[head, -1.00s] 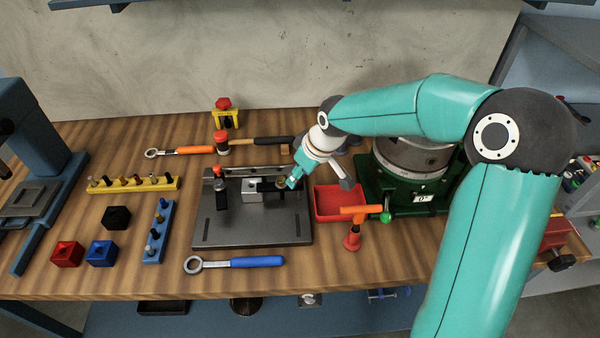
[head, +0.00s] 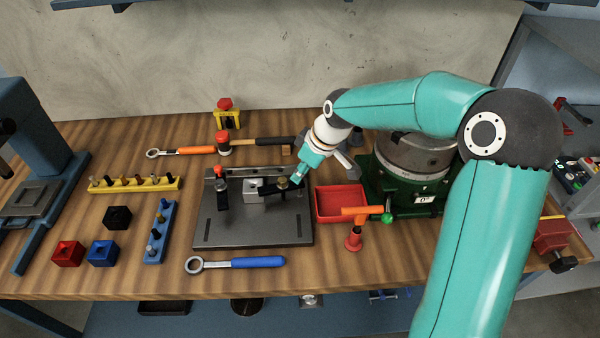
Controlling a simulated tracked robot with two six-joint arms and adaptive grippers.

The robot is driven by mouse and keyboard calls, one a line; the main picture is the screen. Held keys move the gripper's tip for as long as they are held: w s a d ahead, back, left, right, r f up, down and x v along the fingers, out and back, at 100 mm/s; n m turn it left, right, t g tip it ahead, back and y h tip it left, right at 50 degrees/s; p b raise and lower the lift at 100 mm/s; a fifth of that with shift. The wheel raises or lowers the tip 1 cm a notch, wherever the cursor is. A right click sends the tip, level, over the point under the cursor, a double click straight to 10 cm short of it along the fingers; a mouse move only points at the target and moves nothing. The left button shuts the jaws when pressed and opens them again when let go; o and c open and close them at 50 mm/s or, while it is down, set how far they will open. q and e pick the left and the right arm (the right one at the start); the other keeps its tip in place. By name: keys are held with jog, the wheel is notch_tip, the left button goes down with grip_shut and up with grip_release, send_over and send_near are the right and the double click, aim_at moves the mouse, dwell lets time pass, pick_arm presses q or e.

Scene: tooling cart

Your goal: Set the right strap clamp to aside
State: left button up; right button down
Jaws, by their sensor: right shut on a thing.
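The right strap clamp (head: 274,188) is a dark bar with a brass-coloured nut, at the right side of the dark fixture plate (head: 250,232). My right gripper (head: 295,180) is shut on its right end; the fingertips are small and partly merge with the clamp. The clamp's left end lies close to a silver block (head: 252,190); I cannot tell whether they touch. The left strap clamp (head: 221,192) stands at the block's left, with an orange-red top behind it. My left gripper is not in view.
A blue-handled wrench (head: 235,262) lies in front of the plate.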

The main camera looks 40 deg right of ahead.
jog(key=n, duration=0.1)
jog(key=w+n+y, duration=0.1)
jog(key=n, duration=0.1)
jog(key=shift+w+d+n+g+b, duration=0.3)
jog(key=shift+b, duration=0.05)
jog(key=w+n+y, duration=0.1)
jog(key=n, duration=0.1)
jog(key=shift+w+n+g, duration=0.1)
jog(key=shift+n+g, duration=0.3)
jog(key=n, duration=0.1)
jog(key=w+n+g+p, duration=0.1)
jog(key=shift+a+r+n, duration=0.1)
jog(key=shift+r+n, duration=0.05)
jog(key=shift+n, duration=0.15)
jog(key=shift+w+a+n+g+y+p, duration=0.15)
jog(key=shift+w+n+g+p, duration=0.25)
jog(key=shift+n, duration=0.45)
jog(key=shift+w+a+n+g+y+p, duration=0.2)
jog(key=shift+n+p, duration=0.25)
jog(key=shift+n, duration=0.4)
jog(key=shift+w, duration=0.1)
jog(key=c, duration=1.1)
grip_release()
jog(key=shift+d, duration=0.1)
jog(key=shift+c, duration=0.2)
jog(key=shift+o, duration=0.6)
